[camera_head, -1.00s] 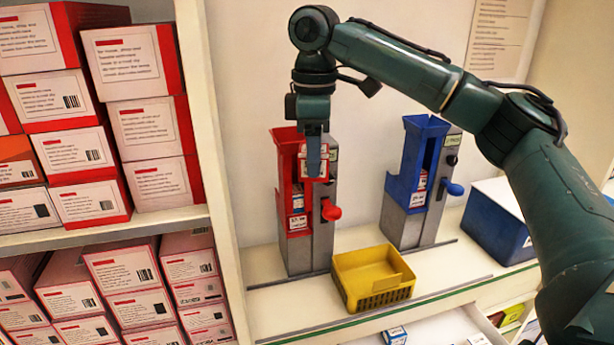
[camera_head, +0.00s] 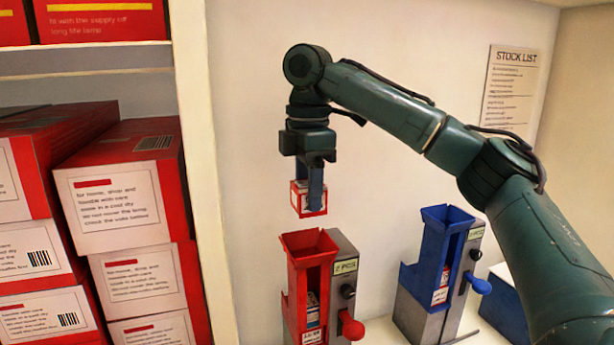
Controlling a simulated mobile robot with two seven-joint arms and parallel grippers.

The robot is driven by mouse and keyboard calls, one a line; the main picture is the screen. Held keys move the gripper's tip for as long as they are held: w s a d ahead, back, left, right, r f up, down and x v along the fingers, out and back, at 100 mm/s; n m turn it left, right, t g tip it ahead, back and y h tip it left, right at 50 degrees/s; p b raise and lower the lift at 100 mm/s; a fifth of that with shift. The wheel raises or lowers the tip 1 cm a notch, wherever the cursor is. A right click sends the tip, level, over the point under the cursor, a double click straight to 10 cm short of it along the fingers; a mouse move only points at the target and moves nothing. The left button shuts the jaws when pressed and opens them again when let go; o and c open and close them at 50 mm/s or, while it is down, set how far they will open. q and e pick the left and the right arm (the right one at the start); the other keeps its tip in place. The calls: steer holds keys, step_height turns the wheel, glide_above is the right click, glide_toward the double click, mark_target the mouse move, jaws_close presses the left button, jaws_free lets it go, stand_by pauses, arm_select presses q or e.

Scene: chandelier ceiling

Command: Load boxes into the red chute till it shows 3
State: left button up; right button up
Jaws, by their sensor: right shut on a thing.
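My right gripper (camera_head: 317,190) is shut on a small red-and-white box (camera_head: 300,199). It holds the box upright in the air, above the open top of the red chute (camera_head: 308,243), with a gap between box and funnel. Through the slot in the chute's front, at least one box (camera_head: 312,310) shows inside. A small label on the chute's grey side (camera_head: 345,267) seems to read "2 PCS". A red lever knob (camera_head: 352,329) sticks out on the right side. The chute's bottom is cut off by the picture edge. My left gripper is not in view.
A blue chute (camera_head: 439,250) with a blue knob (camera_head: 482,286) stands to the right. A blue bin (camera_head: 507,300) is partly hidden behind my right arm. Shelves with large red-and-white cartons (camera_head: 115,205) fill the left, beside a white upright panel. A stock list (camera_head: 508,90) hangs on the wall.

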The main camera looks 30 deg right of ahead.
mark_target(308, 217)
steer(key=shift+f, duration=2.8)
steer(key=shift+f, duration=1.7)
steer(key=o, duration=0.9)
steer(key=shift+r, duration=0.15)
